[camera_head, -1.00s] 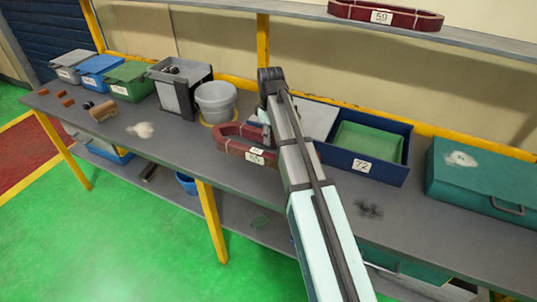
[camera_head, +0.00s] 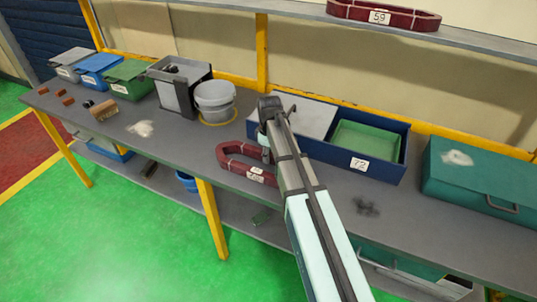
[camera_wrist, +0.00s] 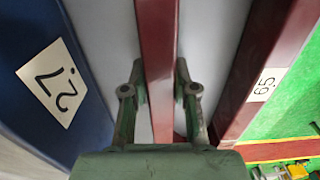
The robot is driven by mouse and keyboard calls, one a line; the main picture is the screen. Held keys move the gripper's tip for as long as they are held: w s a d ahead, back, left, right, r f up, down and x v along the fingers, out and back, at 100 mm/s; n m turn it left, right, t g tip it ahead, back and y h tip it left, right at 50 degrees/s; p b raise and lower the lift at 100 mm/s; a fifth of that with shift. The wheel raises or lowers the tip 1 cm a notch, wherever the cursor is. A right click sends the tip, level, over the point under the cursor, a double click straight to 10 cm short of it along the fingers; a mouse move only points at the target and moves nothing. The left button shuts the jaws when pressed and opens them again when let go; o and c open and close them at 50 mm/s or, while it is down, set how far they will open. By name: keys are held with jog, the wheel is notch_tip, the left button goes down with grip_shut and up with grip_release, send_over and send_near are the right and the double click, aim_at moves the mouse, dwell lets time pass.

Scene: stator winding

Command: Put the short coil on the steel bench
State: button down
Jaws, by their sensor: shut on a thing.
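A dark red, elongated coil with a white label reading 65 (camera_head: 238,168) is at the middle of the grey steel bench (camera_head: 330,222), left of my arm. My gripper (camera_wrist: 158,85) is shut on one long side of this coil (camera_wrist: 155,40); its labelled side (camera_wrist: 245,75) is at the right of the wrist view. My arm hides the coil's right end in the head view. The coil lies roughly level, at or close to the bench top; I cannot tell whether it touches. Another red coil labelled 59 (camera_head: 410,20) lies on the upper shelf.
A blue tray labelled 72 (camera_head: 385,170), with a green insert, is behind and right of the held coil. A grey bucket (camera_head: 215,98) stands behind left. A teal case (camera_head: 475,180) is at the right. Bare bench lies left of the coil.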

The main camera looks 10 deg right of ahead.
jog(key=c, duration=0.9)
grip_release()
jog(key=shift+r, duration=0.15)
notch_tip(320, 180, up, 12)
jog(key=b, duration=0.3)
